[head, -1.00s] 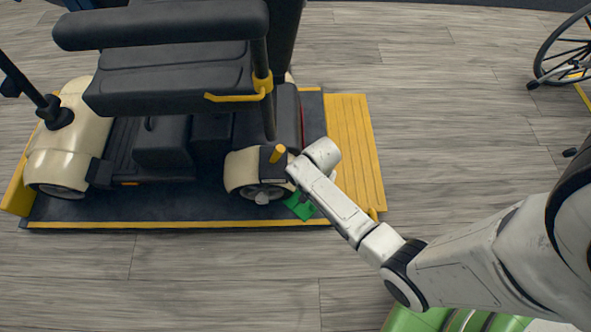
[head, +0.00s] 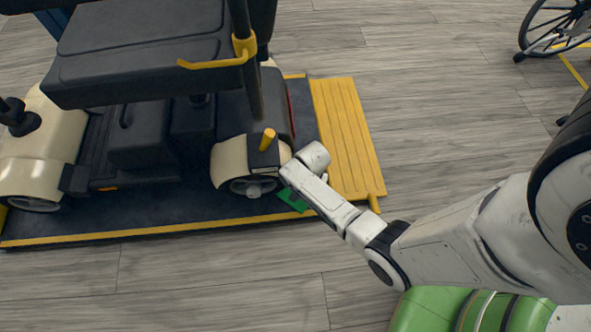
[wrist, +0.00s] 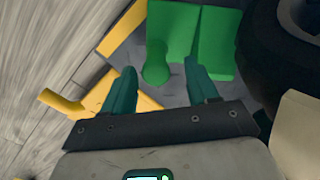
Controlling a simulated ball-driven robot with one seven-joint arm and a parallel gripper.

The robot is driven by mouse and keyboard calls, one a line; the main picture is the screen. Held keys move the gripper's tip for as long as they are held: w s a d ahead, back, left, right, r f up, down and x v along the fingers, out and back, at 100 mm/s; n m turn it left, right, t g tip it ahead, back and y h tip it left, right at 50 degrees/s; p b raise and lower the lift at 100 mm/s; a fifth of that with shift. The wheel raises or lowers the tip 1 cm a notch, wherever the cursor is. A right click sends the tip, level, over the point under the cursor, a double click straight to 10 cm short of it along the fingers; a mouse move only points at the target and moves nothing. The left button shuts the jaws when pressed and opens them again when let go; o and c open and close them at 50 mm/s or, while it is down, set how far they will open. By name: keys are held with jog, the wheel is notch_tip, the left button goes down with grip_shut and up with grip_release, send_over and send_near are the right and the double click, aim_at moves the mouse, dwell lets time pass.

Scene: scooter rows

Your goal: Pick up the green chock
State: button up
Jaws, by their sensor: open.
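The green chock (head: 292,200) lies on the dark platform beside the scooter's near wheel (head: 254,186), partly covered by my arm in the head view. In the wrist view the green chock (wrist: 175,28) shows a flat part, a raised wedge and a rounded knob toward me. The dark tyre (wrist: 262,45) is close on its right. My gripper (wrist: 159,68) is open, its two dark green fingers on either side of the knob, the right finger overlapping the chock's near edge. Whether either finger touches it, I cannot tell. My arm hides the gripper in the head view.
The scooter (head: 150,70) stands on the dark platform with yellow edges. A yellow ramp plate (head: 345,135) lies to its right, with a yellow bar (wrist: 62,103) near my left finger. A wheelchair (head: 555,25) is far right. Wooden floor in front is clear.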

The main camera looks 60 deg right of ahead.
aim_at(299, 206)
jog(key=f+b, duration=0.1)
jog(key=f, duration=0.1)
jog(key=f+b, duration=0.1)
jog(key=f, duration=0.1)
jog(key=shift+s+d, duration=0.15)
jog(key=shift+s, duration=0.05)
jog(key=shift+c, duration=0.3)
grip_shut()
